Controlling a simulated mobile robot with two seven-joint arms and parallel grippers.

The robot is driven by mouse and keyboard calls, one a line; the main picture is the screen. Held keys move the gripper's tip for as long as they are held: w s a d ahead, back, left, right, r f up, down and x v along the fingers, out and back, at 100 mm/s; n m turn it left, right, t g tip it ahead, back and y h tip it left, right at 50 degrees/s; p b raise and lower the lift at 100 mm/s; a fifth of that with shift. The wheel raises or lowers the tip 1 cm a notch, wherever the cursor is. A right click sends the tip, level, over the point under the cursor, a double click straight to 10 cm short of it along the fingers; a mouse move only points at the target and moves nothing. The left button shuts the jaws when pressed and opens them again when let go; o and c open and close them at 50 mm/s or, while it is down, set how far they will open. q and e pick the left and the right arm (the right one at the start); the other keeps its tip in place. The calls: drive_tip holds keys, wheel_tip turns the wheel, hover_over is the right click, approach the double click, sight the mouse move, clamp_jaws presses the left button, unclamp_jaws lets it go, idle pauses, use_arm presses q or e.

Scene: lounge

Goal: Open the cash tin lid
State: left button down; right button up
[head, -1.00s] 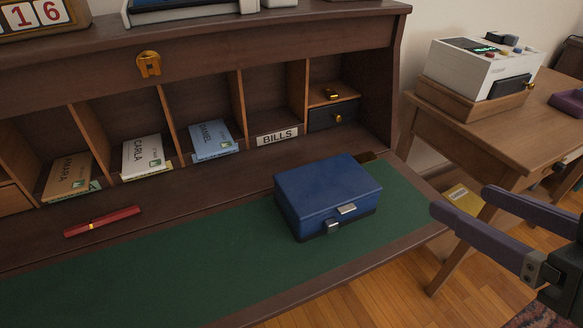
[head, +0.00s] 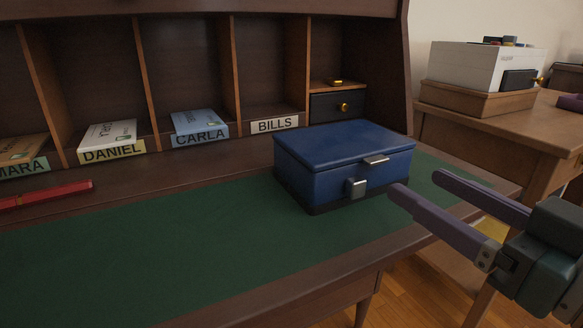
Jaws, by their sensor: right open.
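The blue cash tin (head: 330,165) stands on the green desk mat (head: 130,255) in the head view, right of the middle. Its lid (head: 345,141) is down. A silver tab (head: 376,159) sticks out at the lid's front edge and a silver latch (head: 356,188) sits below it on the front face. My right gripper (head: 415,184) is open and empty, its two purple fingers spread and pointing left toward the tin's front right. The fingers look apart from the tin. My left gripper is not in view.
Pigeonholes behind the mat hold labelled stacks (head: 200,127) and a BILLS slot (head: 274,124). A small dark drawer (head: 337,106) is behind the tin. A side table (head: 500,122) with a white machine (head: 480,67) stands at right. The mat left of the tin is clear.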

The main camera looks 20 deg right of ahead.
sight(380, 162)
drive_tip(key=w, duration=0.4)
drive_tip(key=w+b, duration=0.1)
drive_tip(key=w, duration=0.1)
drive_tip(key=shift+w+a, duration=0.15)
drive_tip(key=shift+a, duration=0.1)
clamp_jaws()
idle(0.3)
idle(0.9)
